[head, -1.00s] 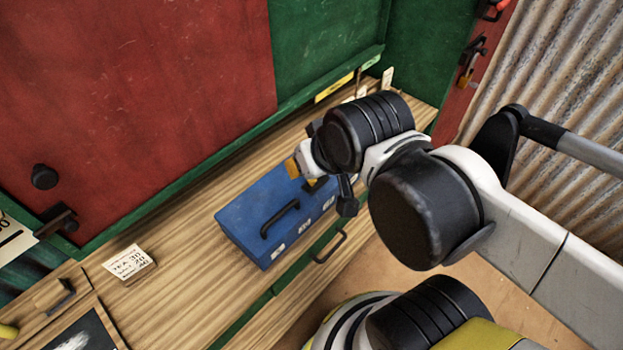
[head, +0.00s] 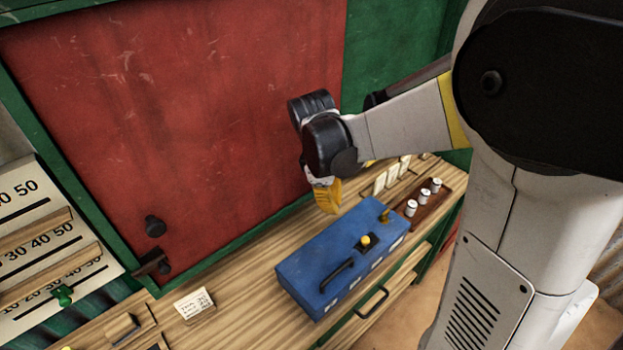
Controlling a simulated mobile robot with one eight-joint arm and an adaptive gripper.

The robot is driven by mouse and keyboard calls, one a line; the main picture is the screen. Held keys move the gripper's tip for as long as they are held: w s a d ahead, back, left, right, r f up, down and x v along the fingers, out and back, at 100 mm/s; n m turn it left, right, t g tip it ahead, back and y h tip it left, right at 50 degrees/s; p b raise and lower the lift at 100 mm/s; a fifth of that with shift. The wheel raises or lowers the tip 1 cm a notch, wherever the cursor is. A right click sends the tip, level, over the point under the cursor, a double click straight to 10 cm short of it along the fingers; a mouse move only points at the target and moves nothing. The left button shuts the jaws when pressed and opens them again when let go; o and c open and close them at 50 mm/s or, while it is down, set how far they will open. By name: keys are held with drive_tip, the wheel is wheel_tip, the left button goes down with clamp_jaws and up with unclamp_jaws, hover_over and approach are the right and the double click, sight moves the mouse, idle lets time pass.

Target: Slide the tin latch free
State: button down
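The blue tin (head: 312,262) sits closed on the wooden counter, with a black handle (head: 337,276) on its lid. A yellow knob (head: 366,240) on a small dark plate is on the lid, right of the handle. A small brass-coloured piece (head: 385,215) stands near the lid's far right corner. I cannot tell for sure which of these is the latch. My gripper (head: 328,208) points down above and behind the tin, near the red panel, apart from the tin. Its yellow fingers overlap in this view, so their opening is hidden.
A brown tray (head: 432,201) with several white pots stands right of the tin. A paper card (head: 194,304) lies left of it. The red panel (head: 200,120) rises behind, with a black knob (head: 154,225). A number board (head: 38,240) is at far left.

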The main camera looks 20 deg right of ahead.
sight(356, 242)
drive_tip(key=shift+w+a+f+n+g, duration=0.1)
drive_tip(key=shift+w+f+n+g, duration=0.25)
drive_tip(key=shift+f+n+g, duration=0.25)
drive_tip(key=b+x, duration=0.2)
drive_tip(key=x, duration=0.7)
drive_tip(key=shift+w+f, duration=0.1)
drive_tip(key=shift+f, duration=0.15)
drive_tip(key=s+d, duration=0.1)
drive_tip(key=s+d+b, duration=0.1)
drive_tip(key=d, duration=0.1)
drive_tip(key=shift+f, duration=0.3)
drive_tip(key=shift+s+d, duration=0.2)
drive_tip(key=shift+d, duration=0.15)
